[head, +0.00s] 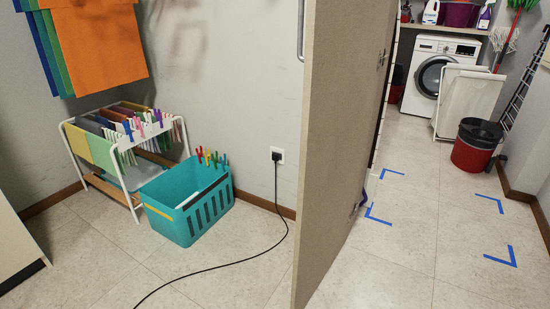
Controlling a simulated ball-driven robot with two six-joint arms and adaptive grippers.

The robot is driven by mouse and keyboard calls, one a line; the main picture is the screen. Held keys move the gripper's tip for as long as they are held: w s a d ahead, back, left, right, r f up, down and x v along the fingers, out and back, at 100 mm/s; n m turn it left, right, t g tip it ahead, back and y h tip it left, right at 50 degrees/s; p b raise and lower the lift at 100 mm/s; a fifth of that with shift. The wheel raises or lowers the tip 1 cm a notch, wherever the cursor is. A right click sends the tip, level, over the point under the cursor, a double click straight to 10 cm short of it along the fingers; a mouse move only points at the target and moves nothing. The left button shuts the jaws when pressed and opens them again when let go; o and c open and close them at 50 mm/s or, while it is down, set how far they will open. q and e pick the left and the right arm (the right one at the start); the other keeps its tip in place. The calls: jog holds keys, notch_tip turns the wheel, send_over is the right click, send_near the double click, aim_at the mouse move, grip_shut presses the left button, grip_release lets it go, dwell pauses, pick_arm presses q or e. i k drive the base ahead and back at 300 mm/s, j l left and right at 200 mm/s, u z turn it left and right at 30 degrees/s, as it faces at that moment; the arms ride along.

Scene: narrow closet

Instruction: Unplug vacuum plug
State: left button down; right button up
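The black vacuum plug (277,157) sits in a white wall socket (278,150) low on the grey wall, left of the open door. Its black cord (284,234) hangs down the wall, reaches the floor and curves away to the lower left, out of the picture. The vacuum itself is not in view. Neither of my grippers shows in the head view.
A teal basket (188,207) with clothespins and a drying rack (122,150) stand left of the socket. A tall door panel (335,150) stands close on its right. Beyond it are a washing machine (437,75), a red bin (474,148) and blue floor marks. Floor before the socket is clear except for the cord.

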aim_at(275, 156)
jog(key=i+j, duration=0.35)
jog(key=i+j+z, duration=0.15)
jog(key=i+j, duration=0.55)
jog(key=i+j+z, duration=0.15)
jog(key=i+j, duration=0.15)
jog(key=j, duration=0.15)
jog(key=i+j, duration=0.3)
jog(key=j, duration=0.15)
jog(key=i+j+z, duration=0.15)
jog(key=i+j, duration=0.45)
jog(key=j, duration=0.25)
jog(key=z, duration=0.05)
